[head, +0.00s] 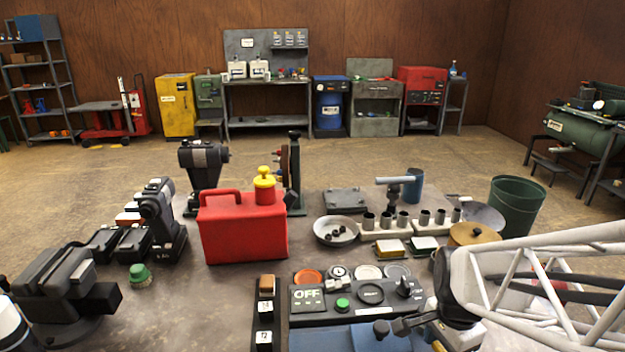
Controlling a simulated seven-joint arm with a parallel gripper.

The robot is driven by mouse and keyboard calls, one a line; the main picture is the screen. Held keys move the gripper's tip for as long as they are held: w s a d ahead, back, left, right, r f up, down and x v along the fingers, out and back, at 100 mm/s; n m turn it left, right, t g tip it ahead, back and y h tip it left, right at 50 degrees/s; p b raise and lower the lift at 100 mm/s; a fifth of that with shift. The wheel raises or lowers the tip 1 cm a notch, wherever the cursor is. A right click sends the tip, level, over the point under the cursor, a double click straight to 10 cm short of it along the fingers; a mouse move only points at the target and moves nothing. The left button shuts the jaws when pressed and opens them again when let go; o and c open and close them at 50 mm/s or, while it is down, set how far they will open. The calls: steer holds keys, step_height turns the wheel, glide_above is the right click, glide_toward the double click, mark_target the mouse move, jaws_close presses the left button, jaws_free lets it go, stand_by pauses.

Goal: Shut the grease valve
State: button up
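No part is clearly labelled as the grease valve. A grey T-shaped handle (395,184) on a dark stem stands upright at the back right of the bench. A small pale fitting (336,286) sits on a dark control panel (318,315) at the front, beside an "OFF" plate (308,296). I cannot tell which of them, if either, is the valve. My white lattice arm comes in from the right. My gripper (393,328) seems to be at its dark end, low over the panel's front right. Its fingers are small and partly hidden, so their opening is unclear.
A red can (243,232) with a yellow cap stands left of centre. A grey bowl (336,231), a row of metal cups (405,223) and a green bin (515,205) are behind the panel. Dark machines (68,290) crowd the left.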

mark_target(442, 350)
steer(key=shift+m, duration=1.3)
steer(key=o, duration=0.9)
steer(key=shift+o, duration=0.2)
steer(key=shift+r, duration=3.95)
